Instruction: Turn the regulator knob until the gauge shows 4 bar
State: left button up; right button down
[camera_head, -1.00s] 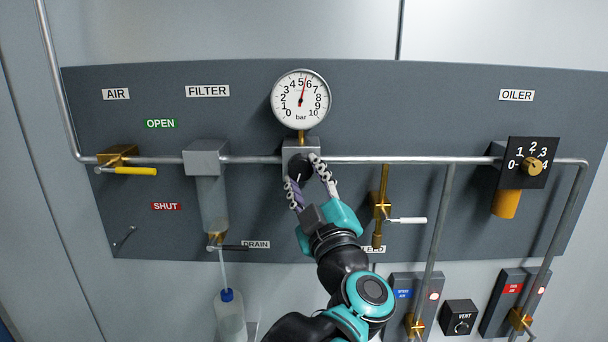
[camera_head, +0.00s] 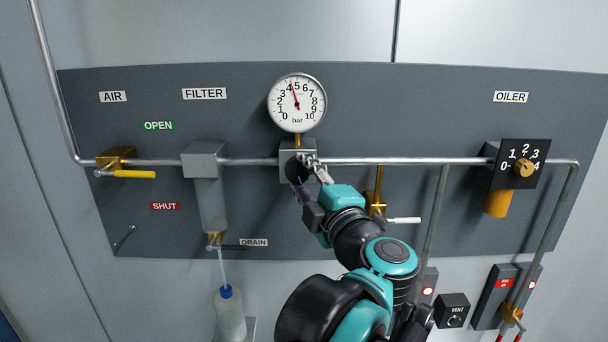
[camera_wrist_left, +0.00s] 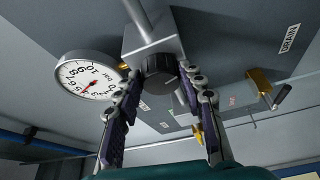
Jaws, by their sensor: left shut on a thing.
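The round white gauge (camera_head: 297,103) sits above the grey regulator body. Its red needle points a little left of straight up, between 4 and 5. My left gripper (camera_wrist_left: 162,82) is shut on the knob, one finger on each side in the left wrist view. The gauge also shows at the left of that view (camera_wrist_left: 88,77).
A brass valve with a white lever (camera_head: 404,220) is close right of my wrist. The filter bowl (camera_head: 212,203) hangs to the left, and a yellow air lever (camera_head: 135,174) farther left. The oiler dial (camera_head: 525,168) is far right. A metal pipe (camera_head: 400,161) runs across.

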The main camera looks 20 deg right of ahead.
dwell(0.4)
pick_arm(q)
jog(key=o, duration=1.2)
jog(key=shift+c, duration=0.2)
jog(key=s+d, duration=0.1)
jog(key=s, duration=1)
jog(key=shift+s+d+f, duration=0.15)
jog(key=shift+s+f, duration=0.25)
jog(key=shift+f, duration=0.05)
